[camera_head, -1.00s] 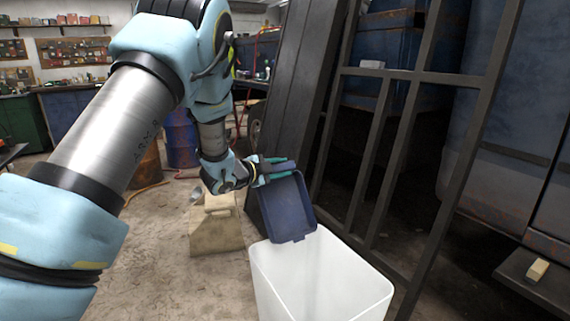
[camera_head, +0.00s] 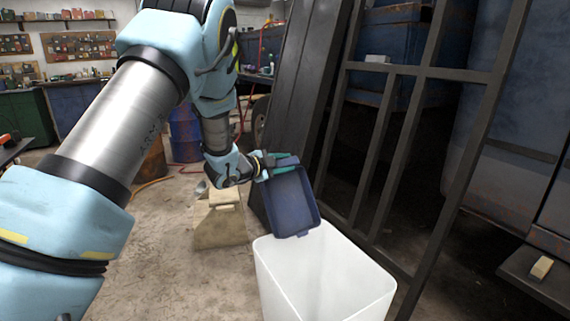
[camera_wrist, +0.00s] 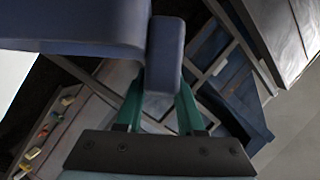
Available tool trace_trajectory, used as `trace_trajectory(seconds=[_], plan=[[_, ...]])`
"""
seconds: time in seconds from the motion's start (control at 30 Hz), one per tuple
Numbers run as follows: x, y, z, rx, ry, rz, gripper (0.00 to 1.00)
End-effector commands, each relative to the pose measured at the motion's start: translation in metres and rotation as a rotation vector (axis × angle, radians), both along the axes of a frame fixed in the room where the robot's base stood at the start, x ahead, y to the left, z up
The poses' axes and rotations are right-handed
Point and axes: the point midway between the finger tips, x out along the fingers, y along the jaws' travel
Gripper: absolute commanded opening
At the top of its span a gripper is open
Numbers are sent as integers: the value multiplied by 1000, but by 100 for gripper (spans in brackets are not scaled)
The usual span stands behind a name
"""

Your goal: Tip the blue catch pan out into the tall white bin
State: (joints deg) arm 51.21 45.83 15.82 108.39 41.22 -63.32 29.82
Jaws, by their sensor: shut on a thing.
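The blue catch pan (camera_head: 292,200) hangs steeply tilted above the back rim of the tall white bin (camera_head: 325,280) in the head view. Its open side faces the camera and looks empty, and its lower edge is at the bin's mouth. My gripper (camera_head: 279,164) is shut on the pan's upper end with its green fingers. In the wrist view, the green fingers (camera_wrist: 162,105) close on a blue tab (camera_wrist: 164,60) of the pan, whose body fills the upper left. The bin's floor and any contents are hidden.
A dark metal frame (camera_head: 385,140) stands right behind the bin. A beige block-like object (camera_head: 218,222) sits on the floor left of the bin. A small tan block (camera_head: 541,267) lies on a dark ledge at the right. Bare floor lies at the left.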

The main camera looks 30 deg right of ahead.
Motion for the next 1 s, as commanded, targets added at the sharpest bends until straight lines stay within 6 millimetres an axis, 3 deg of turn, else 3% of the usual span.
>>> trace_trajectory(seconds=[0.27,1.0], plan=[[0,0,11,-2,-2,0,0],[0,0,68,-3,-1,1,0]])
